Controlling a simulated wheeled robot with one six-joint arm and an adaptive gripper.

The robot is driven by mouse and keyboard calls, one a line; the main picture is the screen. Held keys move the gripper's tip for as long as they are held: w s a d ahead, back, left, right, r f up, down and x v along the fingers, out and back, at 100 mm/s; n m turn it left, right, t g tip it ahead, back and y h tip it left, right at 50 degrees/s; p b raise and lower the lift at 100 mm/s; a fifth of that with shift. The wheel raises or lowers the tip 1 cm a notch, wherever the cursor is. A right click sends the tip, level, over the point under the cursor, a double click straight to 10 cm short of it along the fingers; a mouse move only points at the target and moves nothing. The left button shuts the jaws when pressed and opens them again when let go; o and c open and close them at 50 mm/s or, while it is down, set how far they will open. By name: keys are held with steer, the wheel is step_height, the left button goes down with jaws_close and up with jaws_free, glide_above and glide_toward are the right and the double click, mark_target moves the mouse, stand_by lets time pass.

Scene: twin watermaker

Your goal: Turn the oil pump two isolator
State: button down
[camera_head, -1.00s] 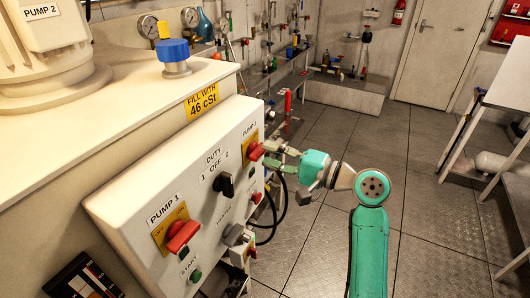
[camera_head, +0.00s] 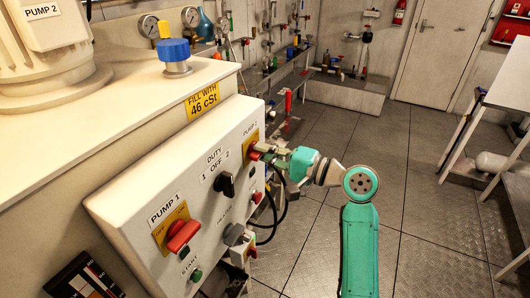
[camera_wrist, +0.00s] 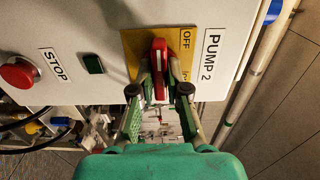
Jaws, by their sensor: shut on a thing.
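The pump two isolator is a red rotary handle (camera_wrist: 159,68) on a yellow plate (camera_wrist: 133,40) marked OFF, beside the PUMP 2 label (camera_wrist: 212,57). In the wrist view the handle runs up and down the picture. My gripper (camera_wrist: 159,90) has one finger on each side of the handle and is shut on it. In the head view my gripper (camera_head: 264,150) reaches the far end of the white panel (camera_head: 195,205) from the right and partly hides the red handle (camera_head: 255,154).
The PUMP 1 isolator (camera_head: 182,236) and black duty switch (camera_head: 225,185) are on the same panel. In the wrist view a red stop button (camera_wrist: 20,72) and dark green button (camera_wrist: 92,64) sit left of the handle. Open floor (camera_head: 430,200) lies to the right.

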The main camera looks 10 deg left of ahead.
steer(key=shift+m, duration=8.9)
steer(key=shift+f, duration=0.1)
steer(key=c, duration=1.2)
jaws_free()
steer(key=shift+o, duration=0.2)
steer(key=v, duration=1.2)
